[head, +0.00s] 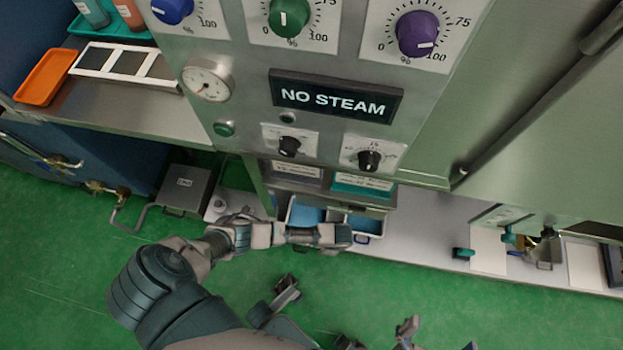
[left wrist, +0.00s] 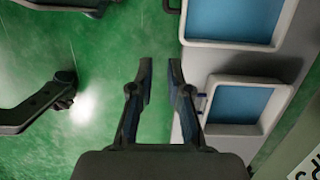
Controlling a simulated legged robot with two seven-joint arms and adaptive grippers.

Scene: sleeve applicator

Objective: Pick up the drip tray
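Two shallow trays with pale rims and blue insides sit side by side under the machine front. In the head view they are the left tray (head: 305,215) and the right tray (head: 371,224). They also show as the upper tray (left wrist: 236,43) and lower tray (left wrist: 207,95) in the left wrist view. No label shows which is the drip tray. My left gripper (head: 343,237) is at the trays' front, partly covering them. In the left wrist view it (left wrist: 160,75) is open and empty, with one finger beside the lower tray's small blue handle.
A grey box with a handle (head: 183,190) stands on the green floor at left. The control panel with knobs and a NO STEAM sign (head: 335,97) overhangs the trays. A low pale ledge (head: 425,225) runs right. Open green floor (head: 60,270) lies at left.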

